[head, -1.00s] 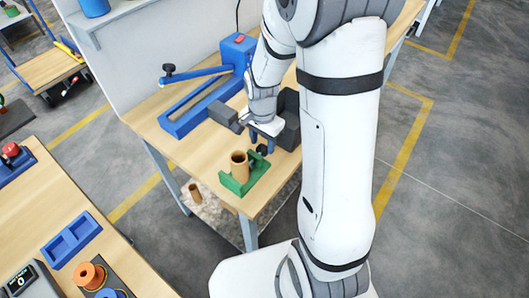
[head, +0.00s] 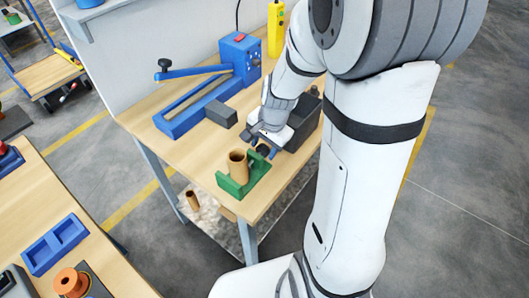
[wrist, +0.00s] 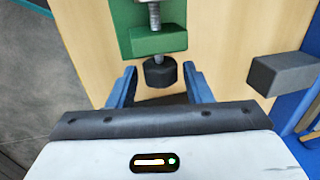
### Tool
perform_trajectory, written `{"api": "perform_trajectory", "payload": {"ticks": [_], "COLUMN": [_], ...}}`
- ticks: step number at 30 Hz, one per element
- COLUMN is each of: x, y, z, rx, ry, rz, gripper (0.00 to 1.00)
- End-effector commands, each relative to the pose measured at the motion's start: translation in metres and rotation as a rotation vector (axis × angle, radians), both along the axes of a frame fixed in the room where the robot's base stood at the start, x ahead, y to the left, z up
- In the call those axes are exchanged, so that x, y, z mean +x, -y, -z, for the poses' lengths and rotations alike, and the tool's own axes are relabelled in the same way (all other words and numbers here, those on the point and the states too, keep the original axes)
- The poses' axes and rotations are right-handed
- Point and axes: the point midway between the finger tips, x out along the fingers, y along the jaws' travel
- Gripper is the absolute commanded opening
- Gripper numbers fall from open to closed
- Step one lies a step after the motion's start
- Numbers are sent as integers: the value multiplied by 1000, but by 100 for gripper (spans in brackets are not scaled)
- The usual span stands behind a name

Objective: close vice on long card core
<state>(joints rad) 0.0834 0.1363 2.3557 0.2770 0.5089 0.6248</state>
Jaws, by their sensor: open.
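The green vice (head: 236,189) stands near the front edge of the wooden bench. The brown card core (head: 238,165) stands upright in it; whether the jaw touches the core I cannot tell. In the wrist view, the vice's green block (wrist: 158,42), metal screw (wrist: 155,14) and black knob (wrist: 159,73) show, but the core does not. My gripper (head: 262,147) is at the knob end of the vice. Its blue fingers (wrist: 159,68) are open, one on each side of the knob, with gaps visible. The head view shows the knob partly hidden among the fingers.
A dark grey block (head: 221,114) and a blue lever sealer (head: 190,115) lie behind the vice. A dark open bin (head: 304,122) stands close beside my gripper. A smaller core (head: 192,201) is on the shelf below. A yellow device (head: 275,30) stands at the back.

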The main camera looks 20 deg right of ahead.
Motion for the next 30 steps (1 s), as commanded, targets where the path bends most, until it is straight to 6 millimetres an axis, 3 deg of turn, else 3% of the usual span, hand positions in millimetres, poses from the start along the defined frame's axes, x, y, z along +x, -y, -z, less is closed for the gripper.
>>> {"api": "perform_trajectory", "payload": {"ticks": [17, 30], "x": [-3, -4], "y": [4, 4], "z": [9, 0], "rx": [83, 119], "ry": [117, 163], "rz": [5, 1], "gripper": [45, 45]}}
